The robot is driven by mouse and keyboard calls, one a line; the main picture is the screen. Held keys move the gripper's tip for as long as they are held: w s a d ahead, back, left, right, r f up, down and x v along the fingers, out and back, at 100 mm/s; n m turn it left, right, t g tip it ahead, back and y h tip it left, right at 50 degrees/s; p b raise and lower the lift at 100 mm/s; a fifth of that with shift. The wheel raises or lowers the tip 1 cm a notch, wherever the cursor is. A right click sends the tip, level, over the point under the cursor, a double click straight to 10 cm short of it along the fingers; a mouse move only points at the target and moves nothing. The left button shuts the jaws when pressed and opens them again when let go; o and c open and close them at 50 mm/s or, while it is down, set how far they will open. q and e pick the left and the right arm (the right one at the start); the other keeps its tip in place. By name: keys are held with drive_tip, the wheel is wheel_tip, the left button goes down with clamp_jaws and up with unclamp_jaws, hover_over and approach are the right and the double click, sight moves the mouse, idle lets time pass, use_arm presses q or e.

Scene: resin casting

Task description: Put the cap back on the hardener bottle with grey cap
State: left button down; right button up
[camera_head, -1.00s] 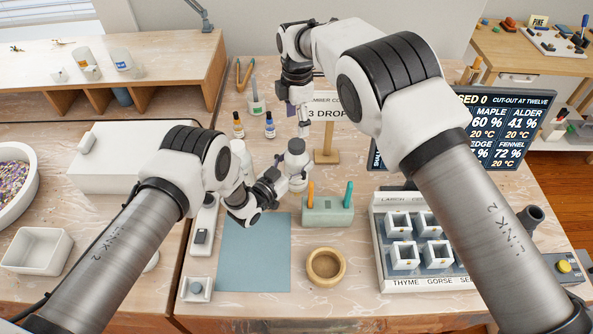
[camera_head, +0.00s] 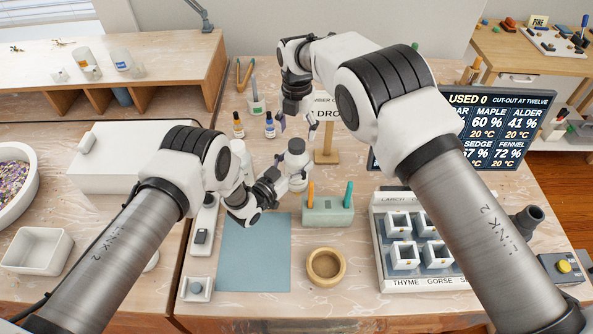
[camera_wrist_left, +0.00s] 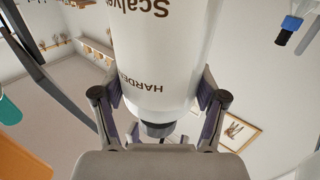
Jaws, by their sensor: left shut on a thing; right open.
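The white hardener bottle (camera_head: 298,172) is held upright in my left gripper (camera_head: 280,177), just right of the left wrist. A grey cap (camera_head: 296,147) shows on its top in the head view; whether it is fully seated, I cannot tell. In the left wrist view the bottle (camera_wrist_left: 160,60) appears upside down with its label, between the two fingers, and a dark grey part (camera_wrist_left: 158,130) shows at its top end. My right gripper (camera_head: 295,122) is open and empty, its fingers apart above and behind the capped bottle.
A sign stand (camera_head: 327,145), a green pen holder (camera_head: 328,212) and a wooden bowl (camera_head: 326,267) are nearby. The blue mat (camera_head: 253,265) is clear. A mould tray (camera_head: 383,270) stands right.

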sight(297, 143)
wheel_tip(297, 143, down, 5)
idle(0.3)
